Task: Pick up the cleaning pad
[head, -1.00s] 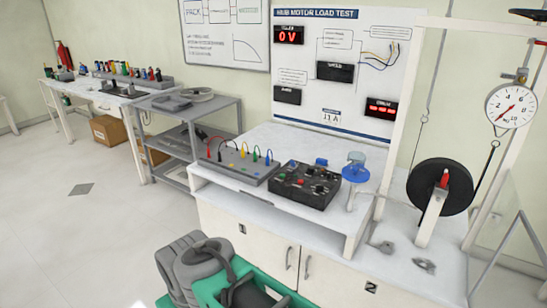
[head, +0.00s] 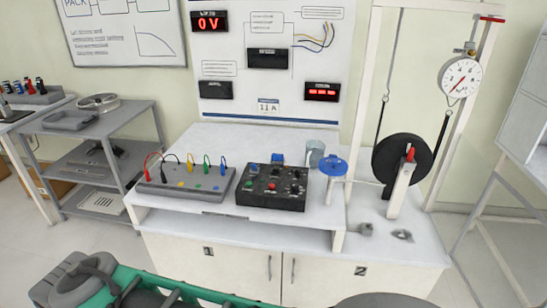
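I cannot pick out the cleaning pad for certain. A small blue block (head: 277,159) sits at the back edge of the black control box (head: 272,187) on the raised white bench shelf; it is too small to tell what it is. A round blue piece (head: 334,167) stands just right of the box, in front of a clear grey-blue cup (head: 315,153). My gripper is not in view.
A terminal board with coloured leads (head: 185,180) lies left of the control box. A black wheel (head: 402,160) and a dial gauge (head: 461,77) on a white frame stand at right. Small metal parts (head: 402,235) lie on the lower bench top. A grey shelf cart (head: 95,125) stands left.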

